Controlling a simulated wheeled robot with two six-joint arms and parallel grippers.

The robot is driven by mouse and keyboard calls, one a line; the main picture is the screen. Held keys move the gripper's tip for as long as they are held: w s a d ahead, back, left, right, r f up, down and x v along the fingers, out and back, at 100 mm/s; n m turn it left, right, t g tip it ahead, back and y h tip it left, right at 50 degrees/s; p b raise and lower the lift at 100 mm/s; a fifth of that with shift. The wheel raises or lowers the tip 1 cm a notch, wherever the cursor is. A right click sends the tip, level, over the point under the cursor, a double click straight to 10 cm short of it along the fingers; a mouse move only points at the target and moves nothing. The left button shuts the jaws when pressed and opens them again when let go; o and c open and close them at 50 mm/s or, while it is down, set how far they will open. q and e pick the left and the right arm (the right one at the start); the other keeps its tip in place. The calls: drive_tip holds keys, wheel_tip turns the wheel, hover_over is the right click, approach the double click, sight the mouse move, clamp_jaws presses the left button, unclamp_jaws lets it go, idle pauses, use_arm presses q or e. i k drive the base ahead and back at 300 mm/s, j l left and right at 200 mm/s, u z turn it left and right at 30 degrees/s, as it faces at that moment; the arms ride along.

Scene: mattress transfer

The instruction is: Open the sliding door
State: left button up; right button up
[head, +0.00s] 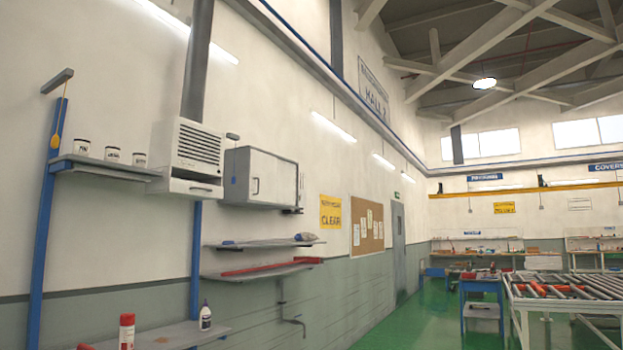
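No door that I can clearly tell to be a sliding one shows in the head view. A grey door (398,246), small and distant, stands closed at the far end of the left wall. A grey wall cabinet (262,178) with a small dark handle hangs nearer, and its front looks shut. Neither of my grippers is in view.
Shelves (262,243) and a workbench top (160,337) with a red can (127,331) and a bottle (205,317) line the left wall. A roller table (560,287) and blue cart (482,290) stand at right. Green floor (420,322) between them is clear.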

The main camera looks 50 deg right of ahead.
sight(263, 173)
drive_tip(key=z, duration=1.3)
drive_tip(key=i+l+z, duration=0.1)
drive_tip(key=i+z, duration=0.3)
drive_tip(key=i, duration=1.7)
drive_tip(key=i+l+u, duration=0.1)
drive_tip(key=i+u, duration=0.3)
drive_tip(key=i+l+u, duration=0.4)
drive_tip(key=i, duration=0.15)
drive_tip(key=i+l+u, duration=0.3)
drive_tip(key=i+u, duration=0.15)
